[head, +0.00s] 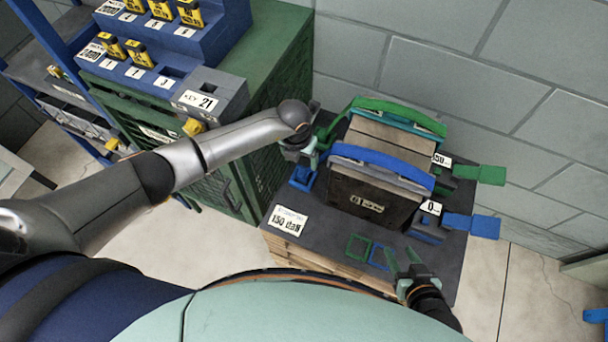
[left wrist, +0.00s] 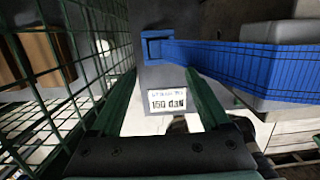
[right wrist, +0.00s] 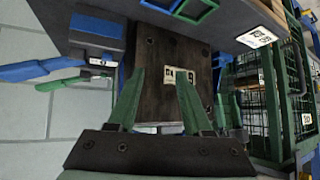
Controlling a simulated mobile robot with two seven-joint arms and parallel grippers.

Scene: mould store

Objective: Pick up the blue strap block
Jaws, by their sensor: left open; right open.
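A small blue block (head: 427,237) sits at the right end of the blue strap (head: 382,168), beside a tag reading 0; I take it for the blue strap block. It also shows at the upper left of the right wrist view (right wrist: 97,26). The blue strap runs over a dark mould (head: 365,205) to a blue bracket (head: 302,179). My left gripper (head: 312,157) is open and empty near that bracket, partly hidden by its own wrist. My right gripper (head: 402,256) is open and empty at the plate's front right, in front of the block and apart from it.
A green strap (head: 400,114) crosses the mould behind the blue one. Blue (head: 484,226) and green (head: 478,174) tails stick out right. Green (head: 358,247) and blue (head: 380,258) square outlines mark the plate (head: 325,235). A green mesh cabinet (head: 228,187) stands close left; a wall is behind.

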